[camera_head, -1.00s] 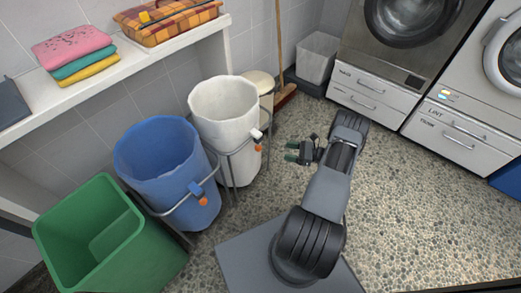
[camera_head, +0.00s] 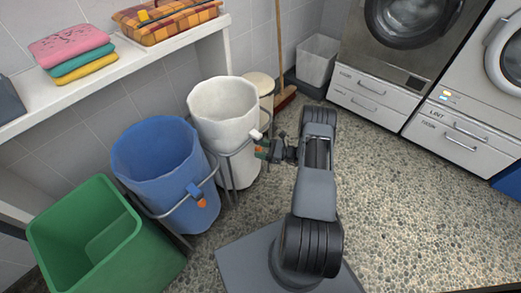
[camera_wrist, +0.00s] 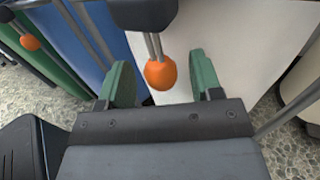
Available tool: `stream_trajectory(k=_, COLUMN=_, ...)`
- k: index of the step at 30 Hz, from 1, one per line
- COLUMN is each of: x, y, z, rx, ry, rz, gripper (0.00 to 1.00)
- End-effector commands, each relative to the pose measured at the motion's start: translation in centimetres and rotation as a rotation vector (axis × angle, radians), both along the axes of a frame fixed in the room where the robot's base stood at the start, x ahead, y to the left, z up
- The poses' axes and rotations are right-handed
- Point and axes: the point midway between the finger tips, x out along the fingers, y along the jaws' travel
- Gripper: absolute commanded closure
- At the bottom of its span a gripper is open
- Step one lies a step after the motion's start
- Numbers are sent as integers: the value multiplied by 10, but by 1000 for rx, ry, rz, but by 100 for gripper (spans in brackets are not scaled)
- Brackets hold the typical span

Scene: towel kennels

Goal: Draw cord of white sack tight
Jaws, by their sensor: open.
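The white sack (camera_head: 224,112) hangs open in a metal frame, between the blue sack and the stool. In the wrist view its white side (camera_wrist: 215,50) fills the middle. Its cord ends in an orange bead (camera_wrist: 161,73) below a dark toggle (camera_wrist: 146,12). My gripper (camera_head: 262,150) is at the white sack's front, by the cord. In the wrist view my gripper (camera_wrist: 160,85) is open, with one green finger on each side of the bead. The fingers do not touch the bead. In the head view the bead is mostly hidden by the gripper.
A blue sack (camera_head: 158,160) with its own orange bead (camera_head: 201,203) stands just left. A green bin (camera_head: 85,240) is at lower left. A shelf (camera_head: 75,88) with folded towels is above. A broom (camera_head: 280,50) leans behind. Floor at right is clear.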

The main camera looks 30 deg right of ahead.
Motion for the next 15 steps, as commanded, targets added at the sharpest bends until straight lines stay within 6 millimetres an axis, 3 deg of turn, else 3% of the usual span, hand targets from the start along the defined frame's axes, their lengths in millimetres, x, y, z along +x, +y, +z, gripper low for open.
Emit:
stream_trajectory(k=11, x=3, y=4, z=0, rx=0, ry=0, rz=0, gripper=41)
stream_trajectory(k=15, x=3, y=4, z=0, rx=0, ry=0, rz=0, gripper=51)
